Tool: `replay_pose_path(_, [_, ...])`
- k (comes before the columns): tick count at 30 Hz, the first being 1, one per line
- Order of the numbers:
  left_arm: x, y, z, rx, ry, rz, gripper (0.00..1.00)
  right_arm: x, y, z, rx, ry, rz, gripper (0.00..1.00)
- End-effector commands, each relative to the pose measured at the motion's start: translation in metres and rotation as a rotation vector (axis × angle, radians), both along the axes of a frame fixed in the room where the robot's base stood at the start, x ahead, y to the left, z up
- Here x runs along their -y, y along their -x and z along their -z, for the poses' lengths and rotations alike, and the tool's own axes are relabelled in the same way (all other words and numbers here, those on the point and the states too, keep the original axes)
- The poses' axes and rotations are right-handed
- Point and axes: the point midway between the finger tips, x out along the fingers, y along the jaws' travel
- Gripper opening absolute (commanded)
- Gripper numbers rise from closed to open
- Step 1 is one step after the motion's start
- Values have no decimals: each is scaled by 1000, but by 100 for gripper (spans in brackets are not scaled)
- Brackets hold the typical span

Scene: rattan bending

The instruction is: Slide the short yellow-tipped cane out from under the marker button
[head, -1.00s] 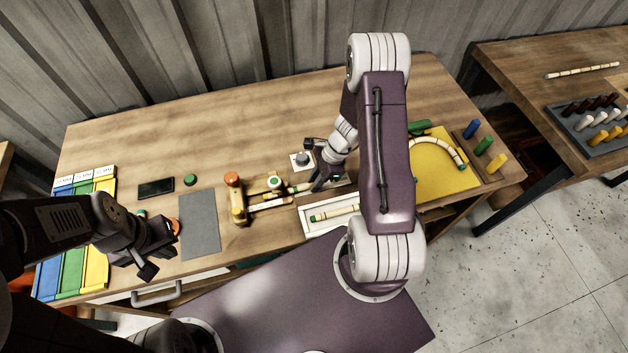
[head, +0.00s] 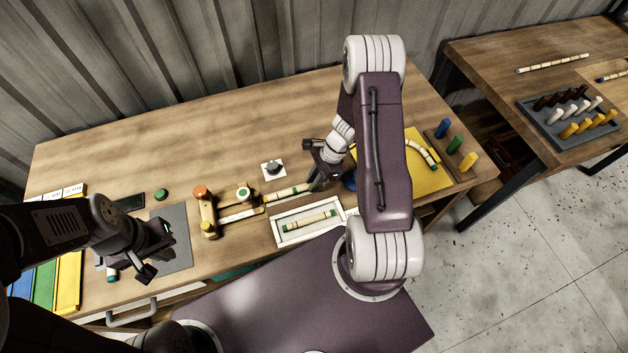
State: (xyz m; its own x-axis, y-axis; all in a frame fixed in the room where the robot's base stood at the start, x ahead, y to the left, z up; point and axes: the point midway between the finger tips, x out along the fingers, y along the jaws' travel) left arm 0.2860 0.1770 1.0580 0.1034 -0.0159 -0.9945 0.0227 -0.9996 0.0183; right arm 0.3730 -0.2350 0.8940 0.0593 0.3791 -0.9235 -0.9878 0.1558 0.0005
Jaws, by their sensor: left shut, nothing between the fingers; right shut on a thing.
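The short cane (head: 287,193), pale with yellowish and dark bands, lies just right of the wooden marking fixture (head: 211,228). The marker button (head: 243,191), white with a green top, stands on the fixture. The cane's visible left end is right of the button, close to the fixture's right end; whether they touch is unclear. My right gripper (head: 318,178) is shut on the cane's right end, which the fingers hide. My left gripper (head: 150,256) is shut and empty at the left, over the front of the grey mat (head: 172,240).
A white tray (head: 277,235) with a green-tipped cane (head: 309,221) lies in front of the held cane. A dial on a white plate (head: 273,169) stands behind it. A yellow board (head: 425,178) with a curved cane and several coloured pegs are at the right. The table's back is clear.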

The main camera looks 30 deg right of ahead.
Motion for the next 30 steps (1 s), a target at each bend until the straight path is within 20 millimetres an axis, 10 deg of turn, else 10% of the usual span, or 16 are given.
replay_pose_path(5, [0,0,0,0,0,0,0,0,0,0,0,0,0,0])
replay_pose_path(9, [0,0,0,0,0,0,0,0,0,0,0,0,0,43])
replay_pose_path(20, [0,0,-1,0,0,0,0,2,-1,-5,3,0,1,43])
replay_pose_path(30, [0,0,-5,0,0,0,0,27,3,-64,4,2,2,43])
